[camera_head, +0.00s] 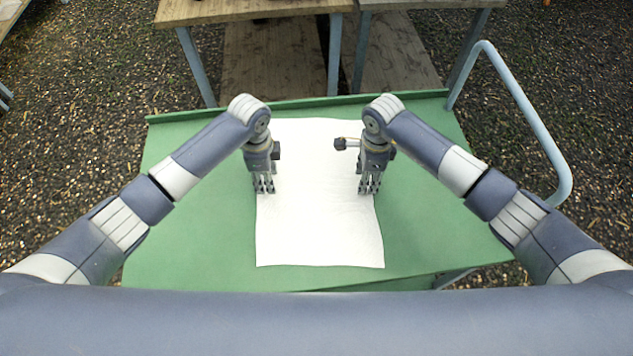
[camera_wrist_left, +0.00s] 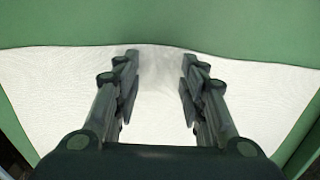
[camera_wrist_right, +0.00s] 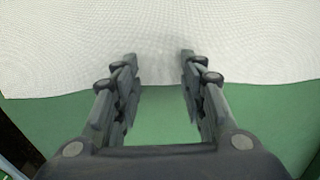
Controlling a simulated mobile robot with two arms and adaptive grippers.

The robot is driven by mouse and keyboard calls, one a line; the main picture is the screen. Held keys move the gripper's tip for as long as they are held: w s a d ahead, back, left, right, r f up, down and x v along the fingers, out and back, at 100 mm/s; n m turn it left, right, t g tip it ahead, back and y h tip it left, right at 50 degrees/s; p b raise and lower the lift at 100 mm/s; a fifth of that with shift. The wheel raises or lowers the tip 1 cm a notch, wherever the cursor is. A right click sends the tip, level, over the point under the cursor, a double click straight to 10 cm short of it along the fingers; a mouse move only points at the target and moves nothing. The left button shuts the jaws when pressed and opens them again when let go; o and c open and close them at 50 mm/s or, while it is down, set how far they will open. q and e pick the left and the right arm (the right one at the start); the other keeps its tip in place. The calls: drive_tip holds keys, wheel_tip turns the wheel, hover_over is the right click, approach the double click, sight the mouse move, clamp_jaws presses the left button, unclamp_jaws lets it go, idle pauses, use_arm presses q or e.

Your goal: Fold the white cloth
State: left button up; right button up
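The white cloth (camera_head: 318,225) lies spread out as a long rectangle on the green tabletop, its near edge close to the table's front. My left gripper (camera_head: 264,190) is over the cloth's left edge, pointing down. In the left wrist view its fingers (camera_wrist_left: 160,75) are apart, with the cloth (camera_wrist_left: 50,85) and its edge beneath them. My right gripper (camera_head: 369,190) is over the cloth's right edge, also pointing down. In the right wrist view its fingers (camera_wrist_right: 160,75) are apart, with the cloth edge (camera_wrist_right: 60,60) between and beyond them. Contact with the cloth cannot be told.
The green table (camera_head: 190,235) is bare on both sides of the cloth. It has a raised lip at the back and a pale blue metal handle (camera_head: 535,125) at the right. Wooden tables (camera_head: 250,10) stand beyond it on gravelly ground.

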use_arm(q)
drive_tip(key=shift+f, duration=0.25)
use_arm(e)
drive_tip(key=shift+f, duration=0.3)
drive_tip(key=shift+r, duration=0.1)
use_arm(q)
drive_tip(key=shift+c, duration=0.5)
use_arm(e)
drive_tip(key=shift+s, duration=0.1)
drive_tip(key=shift+c, duration=0.5)
use_arm(q)
drive_tip(key=c, duration=0.5)
use_arm(e)
drive_tip(key=c, duration=0.5)
use_arm(q)
drive_tip(key=shift+f, duration=0.15)
clamp_jaws()
use_arm(e)
drive_tip(key=shift+f, duration=0.2)
clamp_jaws()
use_arm(q)
drive_tip(key=shift+s, duration=0.1)
use_arm(e)
drive_tip(key=shift+s, duration=0.1)
drive_tip(key=shift+r, duration=0.1)
